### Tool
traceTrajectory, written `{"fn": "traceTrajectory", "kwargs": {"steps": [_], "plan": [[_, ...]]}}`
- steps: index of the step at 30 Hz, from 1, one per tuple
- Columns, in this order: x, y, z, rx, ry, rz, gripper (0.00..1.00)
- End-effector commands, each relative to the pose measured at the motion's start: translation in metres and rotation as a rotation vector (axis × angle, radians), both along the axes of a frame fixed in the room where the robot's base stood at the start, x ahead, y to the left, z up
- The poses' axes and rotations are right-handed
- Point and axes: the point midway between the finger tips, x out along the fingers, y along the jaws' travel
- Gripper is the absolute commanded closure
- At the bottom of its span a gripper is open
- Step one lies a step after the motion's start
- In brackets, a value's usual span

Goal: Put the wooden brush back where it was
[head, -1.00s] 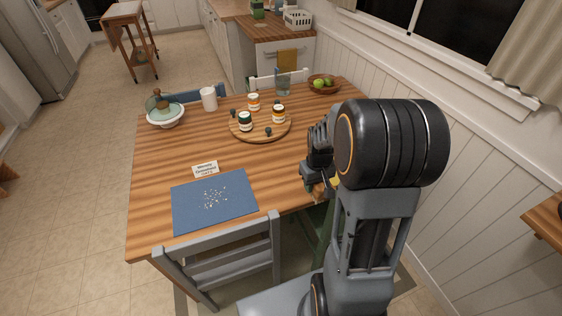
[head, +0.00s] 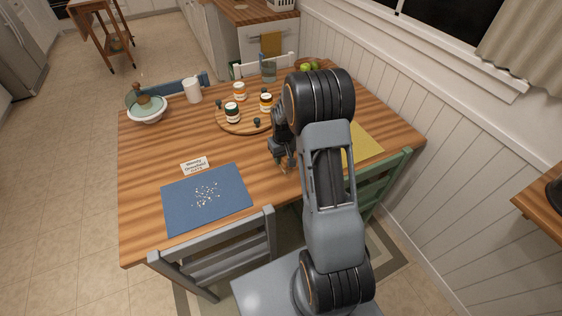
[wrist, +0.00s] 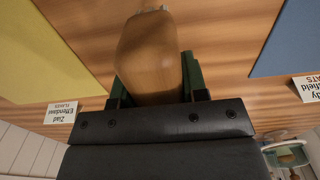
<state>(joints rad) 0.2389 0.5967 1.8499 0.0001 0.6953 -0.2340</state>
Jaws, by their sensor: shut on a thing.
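The wooden brush (wrist: 150,50) is in my gripper, its rounded wooden body filling the space between the two green fingers in the wrist view. My gripper (wrist: 154,78) is shut on it. In the head view my gripper (head: 283,166) is over the wooden table (head: 140,180), right of the blue mat. The brush is mostly hidden there by the gripper. White flakes (head: 206,194) lie scattered on the blue mat (head: 180,215). A yellow mat (head: 362,144) lies at the table's right, partly behind my arm; it also shows at the left of the wrist view (wrist: 45,50).
A round wooden board (head: 226,127) with several jars stands toward the back. A name card (head: 194,166) stands behind the blue mat; another card (wrist: 62,112) is by the yellow mat. A grey chair (head: 220,255) and a green chair (head: 385,185) stand at the table edge.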

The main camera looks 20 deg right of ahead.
Motion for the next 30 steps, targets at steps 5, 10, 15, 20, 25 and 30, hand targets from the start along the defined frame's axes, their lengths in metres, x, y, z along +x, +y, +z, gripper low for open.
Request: {"fn": "traceTrajectory", "kwargs": {"steps": [5, 10, 15, 20, 25, 30], "plan": [[0.006, 0.002, -0.007, 0.0, -0.001, 0.001, 0.82], [0.011, 0.004, -0.025, 0.001, 0.003, 0.001, 0.82], [0.011, 0.004, -0.042, 0.0, 0.0, 0.001, 0.82], [0.011, 0.004, -0.044, 0.0, -0.001, 0.001, 0.82], [0.011, 0.004, -0.044, 0.0, -0.001, 0.001, 0.82], [0.011, 0.004, -0.048, 0.0, -0.001, 0.001, 0.58]]}}
